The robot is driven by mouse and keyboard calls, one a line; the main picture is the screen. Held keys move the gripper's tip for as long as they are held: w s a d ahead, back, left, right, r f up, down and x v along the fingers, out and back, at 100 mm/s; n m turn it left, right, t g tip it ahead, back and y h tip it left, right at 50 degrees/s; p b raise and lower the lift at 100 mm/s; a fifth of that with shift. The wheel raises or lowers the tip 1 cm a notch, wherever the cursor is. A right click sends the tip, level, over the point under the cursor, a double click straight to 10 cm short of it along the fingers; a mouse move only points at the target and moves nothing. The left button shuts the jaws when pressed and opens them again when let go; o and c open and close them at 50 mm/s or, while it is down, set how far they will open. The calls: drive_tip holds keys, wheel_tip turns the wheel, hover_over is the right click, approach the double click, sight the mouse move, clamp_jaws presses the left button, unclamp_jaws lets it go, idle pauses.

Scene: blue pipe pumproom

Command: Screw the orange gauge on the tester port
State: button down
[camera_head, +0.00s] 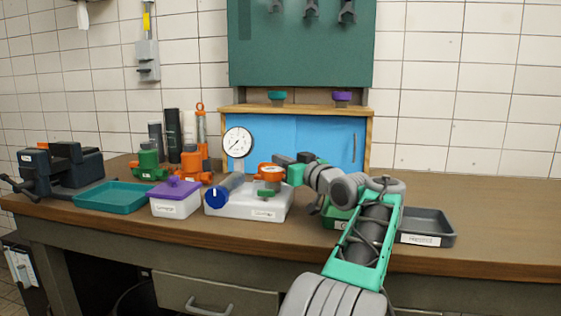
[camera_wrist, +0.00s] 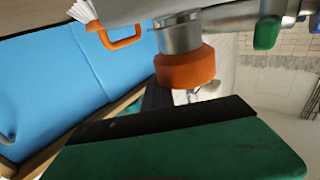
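The orange gauge (camera_head: 268,170) has a pale dial facing up in the head view. It sits over the port area of the white tester (camera_head: 245,203), above a small green part. In the wrist view, which looks turned over, its orange body (camera_wrist: 186,68) meets a silver metal fitting (camera_wrist: 180,34), seemingly the port. I cannot tell whether it is threaded on. My gripper (camera_head: 286,160) is just right of and above the gauge, its dark finger reaching left. A green and black part of it fills the bottom of the wrist view, apart from the gauge. Its finger opening is hidden.
A large white dial (camera_head: 238,142) and a blue knob (camera_head: 216,197) stand close left of the gauge. A purple-lidded box (camera_head: 175,197) and a teal tray (camera_head: 113,197) lie further left. A grey tray (camera_head: 426,226) is right of my arm. The bench's right end is clear.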

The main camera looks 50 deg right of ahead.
drive_tip(key=shift+f, duration=0.15)
drive_tip(key=c, duration=1.7)
unclamp_jaws()
